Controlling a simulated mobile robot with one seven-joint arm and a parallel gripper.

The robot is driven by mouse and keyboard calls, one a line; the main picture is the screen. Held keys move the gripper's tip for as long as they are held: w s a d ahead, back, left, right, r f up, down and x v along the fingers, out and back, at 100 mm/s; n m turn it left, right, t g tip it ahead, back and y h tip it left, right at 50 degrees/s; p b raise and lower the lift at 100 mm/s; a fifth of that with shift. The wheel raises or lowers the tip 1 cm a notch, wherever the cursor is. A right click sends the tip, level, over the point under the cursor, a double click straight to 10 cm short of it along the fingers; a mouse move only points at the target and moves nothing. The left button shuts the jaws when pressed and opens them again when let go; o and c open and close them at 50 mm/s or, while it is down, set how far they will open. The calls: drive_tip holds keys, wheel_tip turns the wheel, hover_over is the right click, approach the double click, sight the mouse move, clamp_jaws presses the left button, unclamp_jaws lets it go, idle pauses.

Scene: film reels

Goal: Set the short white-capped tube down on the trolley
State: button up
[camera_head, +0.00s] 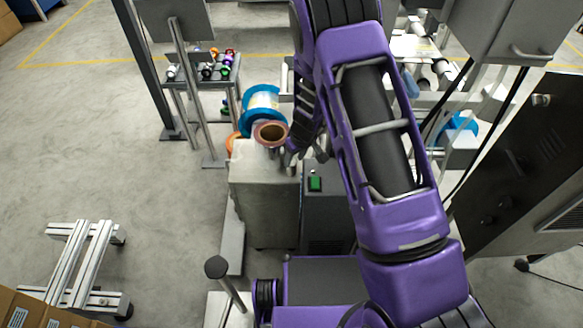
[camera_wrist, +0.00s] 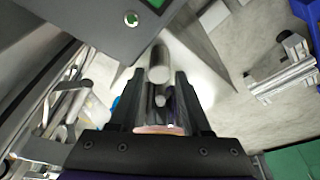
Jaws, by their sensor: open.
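My gripper (camera_wrist: 160,76) is open in the wrist view, its two dark fingers apart. A short grey cylinder (camera_wrist: 158,62) shows between and just beyond the fingertips, with a smaller round end (camera_wrist: 160,100) nearer the palm; I cannot tell whether either is the tube. In the head view my purple arm hides most of the gripper, beside the metal cabinet. A white-capped tube (camera_head: 172,72) lies on a small stand (camera_head: 203,84) at the back left, among dark and coloured rolls. A low wheeled metal frame (camera_head: 83,262) stands at the lower left; I cannot tell which is the trolley.
A blue-rimmed reel (camera_head: 262,103) and a copper-coloured reel (camera_head: 270,133) sit at the metal cabinet's (camera_head: 264,200) top. A box with a green button (camera_head: 315,183) stands beside it. A dark panel cabinet (camera_head: 525,170) is at right. The floor at left is mostly clear.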

sight(292, 163)
drive_tip(key=x, duration=0.4)
drive_tip(key=shift+w+a+f, duration=0.2)
drive_tip(key=shift+w, duration=0.15)
clamp_jaws()
